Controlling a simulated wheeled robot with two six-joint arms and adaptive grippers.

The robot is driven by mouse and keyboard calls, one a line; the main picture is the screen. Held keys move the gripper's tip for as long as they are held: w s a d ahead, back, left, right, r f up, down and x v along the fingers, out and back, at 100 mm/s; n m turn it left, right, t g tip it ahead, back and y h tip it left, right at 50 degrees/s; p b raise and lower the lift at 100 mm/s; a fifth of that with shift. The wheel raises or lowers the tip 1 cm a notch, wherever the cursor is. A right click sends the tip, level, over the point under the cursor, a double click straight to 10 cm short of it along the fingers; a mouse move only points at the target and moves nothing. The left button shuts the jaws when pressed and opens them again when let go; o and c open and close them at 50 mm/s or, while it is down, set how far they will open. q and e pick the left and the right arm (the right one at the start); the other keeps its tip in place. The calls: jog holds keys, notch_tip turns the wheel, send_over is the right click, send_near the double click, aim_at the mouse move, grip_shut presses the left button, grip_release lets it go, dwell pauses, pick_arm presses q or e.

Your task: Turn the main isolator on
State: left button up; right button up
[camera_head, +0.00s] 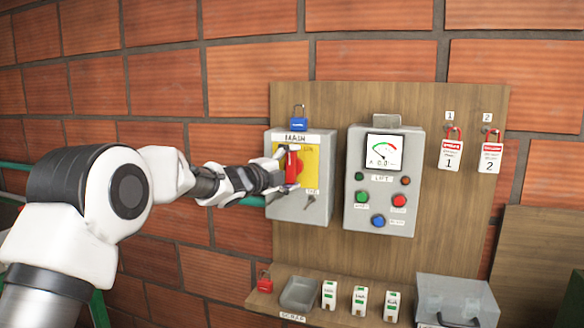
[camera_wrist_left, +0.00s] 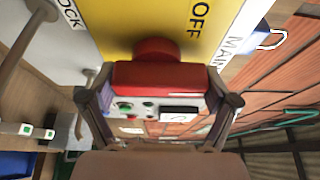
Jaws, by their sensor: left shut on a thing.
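The main isolator is a grey box (camera_head: 318,205) labelled MAIN on the wooden board, with a yellow plate (camera_head: 312,160) and a red rotary handle (camera_head: 294,168). In the head view the handle's bar stands about upright. My left gripper (camera_head: 284,170) reaches it from the left, shut on the red handle. In the left wrist view its fingers (camera_wrist_left: 162,102) sit at the two ends of the red bar (camera_wrist_left: 160,74), in front of the yellow plate (camera_wrist_left: 130,20). The word OFF shows on the plate there. My gripper hides part of the plate in the head view. My right gripper is not in view.
A blue padlock (camera_head: 299,122) sits above the isolator. A lift control box (camera_head: 371,222) with meter and buttons is to its right. Two red padlocks with tags (camera_head: 451,155) hang further right. A shelf below holds a grey tray (camera_head: 299,294), small modules and a clear box (camera_head: 457,295).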

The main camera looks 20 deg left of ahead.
pick_arm(q)
jog(key=shift+d+f, duration=0.1)
jog(key=shift+f, duration=0.2)
jog(key=o, duration=0.9)
jog(key=shift+d+r, duration=0.1)
jog(key=shift+s+r, duration=0.1)
jog(key=shift+s, duration=0.05)
jog(key=shift+s+a, duration=0.15)
jog(key=shift+a, duration=0.05)
jog(key=v, duration=1.1)
jog(key=shift+s, duration=0.25)
